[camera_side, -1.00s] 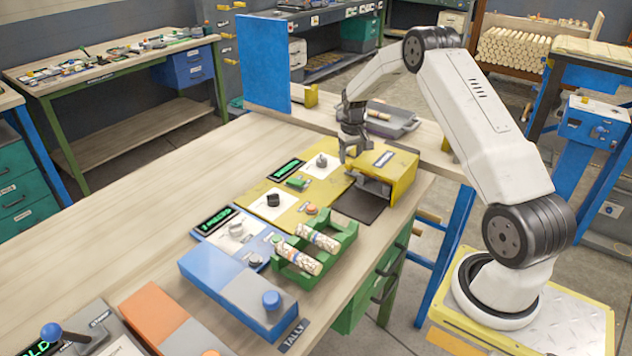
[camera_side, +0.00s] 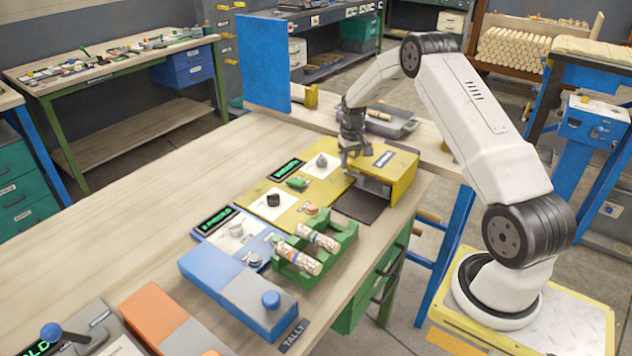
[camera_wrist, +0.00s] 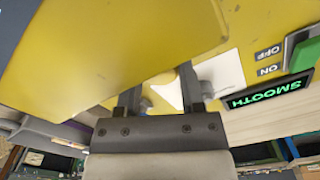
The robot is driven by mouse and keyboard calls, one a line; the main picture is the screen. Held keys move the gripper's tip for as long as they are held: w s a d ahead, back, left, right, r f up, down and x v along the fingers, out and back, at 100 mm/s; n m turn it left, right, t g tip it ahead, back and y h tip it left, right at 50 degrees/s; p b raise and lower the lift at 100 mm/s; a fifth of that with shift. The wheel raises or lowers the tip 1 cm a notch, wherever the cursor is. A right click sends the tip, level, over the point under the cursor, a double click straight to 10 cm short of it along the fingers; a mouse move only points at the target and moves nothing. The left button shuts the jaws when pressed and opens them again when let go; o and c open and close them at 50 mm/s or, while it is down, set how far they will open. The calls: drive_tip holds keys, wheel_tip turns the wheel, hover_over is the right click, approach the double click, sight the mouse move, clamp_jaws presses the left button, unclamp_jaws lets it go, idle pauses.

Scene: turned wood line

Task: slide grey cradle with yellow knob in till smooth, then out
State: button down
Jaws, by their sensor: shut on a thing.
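The yellow sanding housing (camera_side: 392,165) stands at the table's right edge with its opening facing front. My gripper (camera_side: 350,170) is low against the housing's left side and shut, with the cradle's yellow knob apparently between its fingers. The knob is not clearly visible. The grey cradle cannot be made out; the housing hides it. In the wrist view my fingers (camera_wrist: 158,92) point down beside the broad yellow housing (camera_wrist: 110,45).
A green rack (camera_side: 318,252) holding two turned pieces stands in front. A blue and grey box (camera_side: 240,290) is nearer the camera. A grey tray (camera_side: 392,122) with a wooden piece lies behind the housing. The table's left part is clear.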

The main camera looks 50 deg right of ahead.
drive_tip(key=a, duration=1.1)
drive_tip(key=shift+a, duration=0.3)
drive_tip(key=shift+c, duration=2.4)
unclamp_jaws()
drive_tip(key=shift+a, duration=0.1)
drive_tip(key=shift+r, duration=0.15)
wheel_tip(320, 180, up, 8)
drive_tip(key=shift+f, duration=0.2)
